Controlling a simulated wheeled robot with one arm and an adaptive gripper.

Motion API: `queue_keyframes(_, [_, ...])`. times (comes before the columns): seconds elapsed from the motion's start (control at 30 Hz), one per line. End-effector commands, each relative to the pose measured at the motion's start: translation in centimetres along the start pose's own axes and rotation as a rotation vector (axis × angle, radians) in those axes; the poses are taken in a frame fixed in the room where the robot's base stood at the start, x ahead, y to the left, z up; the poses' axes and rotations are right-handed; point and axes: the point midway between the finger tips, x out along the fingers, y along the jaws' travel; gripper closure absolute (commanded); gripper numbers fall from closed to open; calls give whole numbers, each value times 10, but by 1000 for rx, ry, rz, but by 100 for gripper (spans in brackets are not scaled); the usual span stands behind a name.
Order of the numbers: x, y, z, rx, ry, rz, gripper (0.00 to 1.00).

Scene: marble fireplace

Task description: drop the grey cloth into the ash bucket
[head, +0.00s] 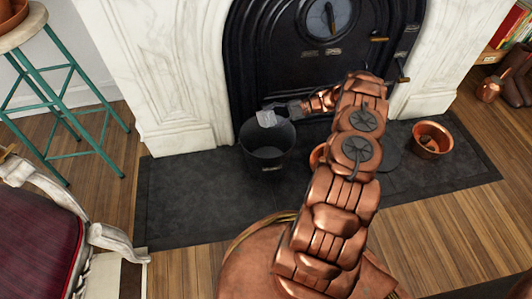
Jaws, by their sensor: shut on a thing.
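The grey cloth (266,118) hangs from my gripper (272,108) in the head view, as a small pale grey piece. My gripper is shut on it. The ash bucket (267,159) is a dark, open-topped pail standing upright on the dark hearth. The cloth shows above the bucket's far rim, near its middle. I cannot tell exactly how high above the opening it is. My copper arm reaches in from the lower right and hides part of the hearth to the right of the bucket.
The black fireplace insert (300,65) stands behind the bucket, framed by white marble (170,80). A copper pot (432,140) sits on the hearth at the right. A teal stool (70,95) and a red-cushioned chair (35,240) are at the left. The hearth's left part is clear.

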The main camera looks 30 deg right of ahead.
Motion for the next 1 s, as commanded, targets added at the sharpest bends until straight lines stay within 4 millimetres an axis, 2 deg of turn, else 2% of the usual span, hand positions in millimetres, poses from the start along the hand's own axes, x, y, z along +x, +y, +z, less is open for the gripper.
queue_keyframes(0.17, [4, -12, 8, 0, 0, 1, 66])
queue_keyframes(0.47, [4, -13, 9, 0, 0, 0, 66])
queue_keyframes(0.5, [4, -13, 9, 0, 0, 0, 35])
queue_keyframes(0.77, [4, -13, 9, 0, 0, 0, 9])
queue_keyframes(1.0, [4, -13, 9, 0, 0, 0, 9])
